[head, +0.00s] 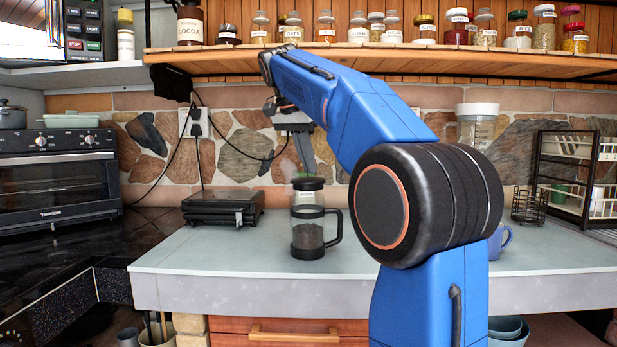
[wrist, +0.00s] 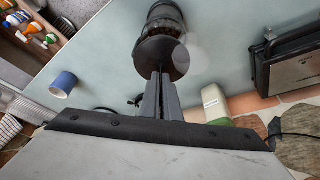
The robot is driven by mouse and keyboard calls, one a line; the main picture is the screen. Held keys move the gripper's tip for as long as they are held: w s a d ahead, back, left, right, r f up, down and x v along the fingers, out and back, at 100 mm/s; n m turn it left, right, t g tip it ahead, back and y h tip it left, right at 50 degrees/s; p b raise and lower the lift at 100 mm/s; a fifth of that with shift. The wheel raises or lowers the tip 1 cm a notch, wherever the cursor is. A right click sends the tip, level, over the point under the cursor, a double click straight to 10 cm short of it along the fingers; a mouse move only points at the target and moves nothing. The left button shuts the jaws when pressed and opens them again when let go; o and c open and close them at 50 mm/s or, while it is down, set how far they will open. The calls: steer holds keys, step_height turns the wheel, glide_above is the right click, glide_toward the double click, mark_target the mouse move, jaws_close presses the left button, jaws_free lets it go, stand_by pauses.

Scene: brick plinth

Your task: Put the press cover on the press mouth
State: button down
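The press (head: 307,236) stands upright on the counter, a glass cylinder with a dark band, a black handle on its right and dark contents low inside. The dark round press cover (head: 308,184) is level and lined up over the press mouth; I cannot tell whether it touches the rim. My gripper (head: 310,172) points down from above with its fingertips at the top of the cover. In the wrist view the fingers (wrist: 160,78) are close together and meet the dark cover (wrist: 158,58), gripping it by its top. The press (wrist: 165,14) shows beyond the cover, which partly hides it.
A black grill appliance (head: 223,206) is left of the press, with a toaster oven (head: 58,185) farther left. A blue mug (head: 499,241) is at the right, partly behind my arm. A shelf of jars (head: 390,60) runs overhead.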

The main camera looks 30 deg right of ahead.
mark_target(308, 178)
steer(key=shift+f, duration=1.8)
steer(key=c, duration=2)
jaws_free()
steer(key=shift+f, duration=0.15)
steer(key=v, duration=1.2)
steer(key=shift+a, duration=0.1)
steer(key=s+a+f+n+t+y, duration=0.1)
steer(key=s+a+f+n, duration=0.2)
steer(key=s+f, duration=0.6)
steer(key=s+a+f+n+t+y, duration=0.1)
steer(key=s+a+f+n, duration=0.3)
steer(key=f, duration=1.8)
steer(key=s+a+f+n+t+y, duration=0.1)
steer(key=s+a+f+n, duration=0.3)
steer(key=s+f, duration=1.2)
steer(key=shift+a+f+n+t+y, duration=0.1)
steer(key=shift+n+y, duration=0.1)
steer(key=shift+n, duration=0.45)
steer(key=shift+a+n+t+y, duration=0.1)
steer(key=shift+n+y, duration=0.1)
steer(key=shift+n, duration=0.4)
steer(key=shift+n+t+y, duration=0.1)
steer(key=shift+n+y, duration=0.1)
steer(key=shift+n, duration=0.45)
